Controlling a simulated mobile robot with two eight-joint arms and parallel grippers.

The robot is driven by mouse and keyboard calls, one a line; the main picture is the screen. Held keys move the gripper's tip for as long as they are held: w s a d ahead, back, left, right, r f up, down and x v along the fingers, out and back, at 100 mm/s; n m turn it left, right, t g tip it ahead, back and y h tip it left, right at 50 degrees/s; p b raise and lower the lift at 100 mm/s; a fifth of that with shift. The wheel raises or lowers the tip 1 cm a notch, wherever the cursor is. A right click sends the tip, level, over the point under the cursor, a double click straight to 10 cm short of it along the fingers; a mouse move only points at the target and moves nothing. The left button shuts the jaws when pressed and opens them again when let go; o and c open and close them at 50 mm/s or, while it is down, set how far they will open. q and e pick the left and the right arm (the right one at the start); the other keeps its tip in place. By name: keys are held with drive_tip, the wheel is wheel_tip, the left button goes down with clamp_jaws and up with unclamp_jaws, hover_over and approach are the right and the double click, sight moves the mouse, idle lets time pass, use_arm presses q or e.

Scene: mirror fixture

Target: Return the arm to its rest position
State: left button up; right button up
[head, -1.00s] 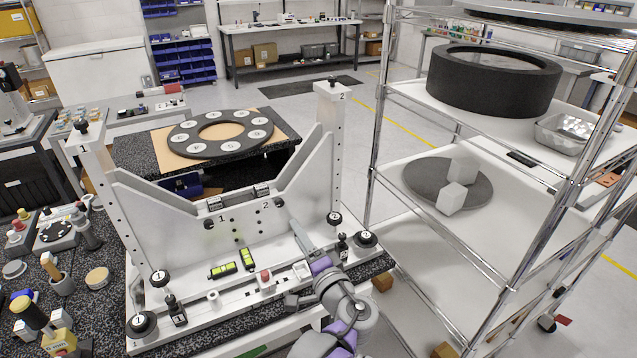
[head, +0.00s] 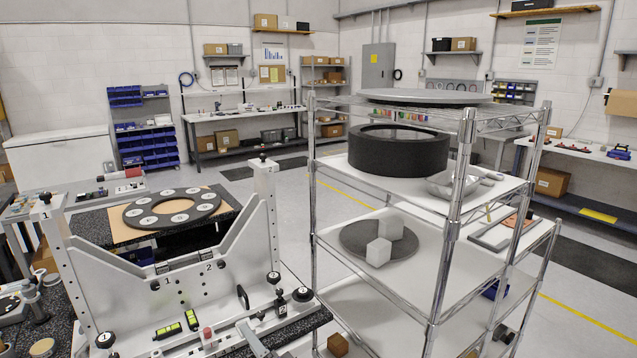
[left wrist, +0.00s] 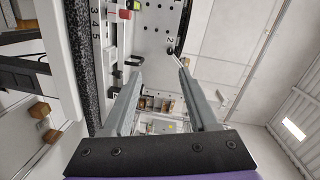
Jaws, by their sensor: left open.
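My left gripper (head: 252,338) shows only in part at the bottom edge of the head view, in front of the white fixture (head: 200,285). The rest of that arm is below the picture. In the left wrist view my left gripper (left wrist: 158,72) has its two grey fingers apart, with nothing held between them. The fixture's white plate (left wrist: 155,35) fills the upper middle of that view, beyond the fingertips. I cannot tell how far the fingers are from it. My right gripper is in neither view.
A wire shelf (head: 465,130) stands right of the fixture, with a black ring (head: 398,165) and two pale blocks on a grey disc (head: 350,240). A numbered ring (head: 170,223) lies on a table behind the fixture. Open floor lies beyond.

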use_arm(q)
drive_tip(key=s+a+f+n+g+h, duration=0.3)
drive_tip(key=s+a+f+g, duration=0.3)
drive_tip(key=s+a+f, duration=0.3)
drive_tip(key=s+d+f+n+g+h, duration=0.1)
drive_tip(key=s+d+f+n+h, duration=0.1)
drive_tip(key=s, duration=0.5)
drive_tip(key=s+d+f+n+g+h, duration=0.1)
drive_tip(key=s+f+n+h, duration=0.1)
drive_tip(key=s, duration=0.5)
drive_tip(key=n+h, duration=0.1)
drive_tip(key=h, duration=0.1)
drive_tip(key=shift+d+f+h, duration=0.35)
drive_tip(key=shift+h, duration=0.05)
